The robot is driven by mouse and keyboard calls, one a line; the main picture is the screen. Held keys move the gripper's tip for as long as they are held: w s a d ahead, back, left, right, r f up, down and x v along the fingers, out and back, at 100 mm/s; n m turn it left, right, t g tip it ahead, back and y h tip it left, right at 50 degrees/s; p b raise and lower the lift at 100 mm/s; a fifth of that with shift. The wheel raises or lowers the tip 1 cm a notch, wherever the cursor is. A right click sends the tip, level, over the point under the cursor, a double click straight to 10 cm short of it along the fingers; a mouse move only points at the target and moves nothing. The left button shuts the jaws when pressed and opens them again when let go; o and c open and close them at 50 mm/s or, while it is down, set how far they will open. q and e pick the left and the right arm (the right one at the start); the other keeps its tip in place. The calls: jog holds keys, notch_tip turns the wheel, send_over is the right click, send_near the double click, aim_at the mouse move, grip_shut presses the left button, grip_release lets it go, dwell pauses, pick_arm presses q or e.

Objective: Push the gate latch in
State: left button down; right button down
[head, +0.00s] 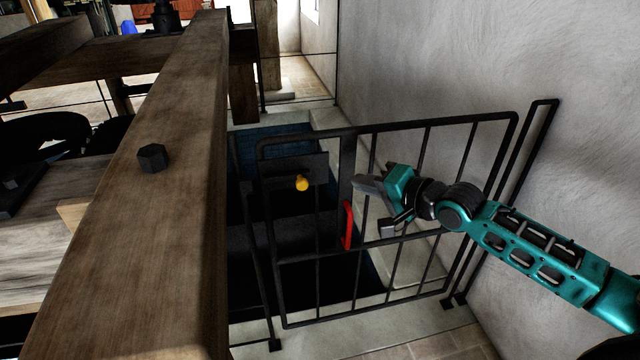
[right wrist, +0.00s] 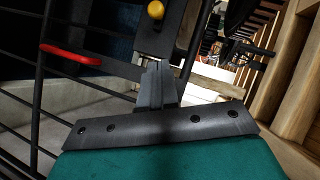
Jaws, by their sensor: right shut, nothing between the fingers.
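The black barred gate (head: 390,125) stands across the passage between a timber beam and the wall. Its latch shows as a yellow knob (head: 302,183) on a dark plate (head: 285,170) in the head view; the yellow knob (right wrist: 156,10) is also at the top of the right wrist view. A red handle (head: 348,224) is on the gate to the right of and below the knob; it also shows in the right wrist view (right wrist: 70,56). My right gripper (head: 364,185) is shut and empty, right of the knob and just above the red handle. Contact cannot be told. My left gripper is not in view.
A thick timber beam (head: 165,220) with a bolt (head: 152,157) runs along the left. A plaster wall (head: 450,60) stands close on the right. Behind the gate is a dark recess with a pale ledge. Brick floor (head: 440,345) lies in front.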

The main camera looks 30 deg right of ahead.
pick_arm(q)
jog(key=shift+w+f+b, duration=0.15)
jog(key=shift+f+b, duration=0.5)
pick_arm(e)
jog(key=w+a+f, duration=0.4)
jog(key=w+a, duration=0.1)
jog(key=w, duration=0.4)
jog(key=shift+a+f, duration=0.15)
jog(key=shift+f, duration=0.05)
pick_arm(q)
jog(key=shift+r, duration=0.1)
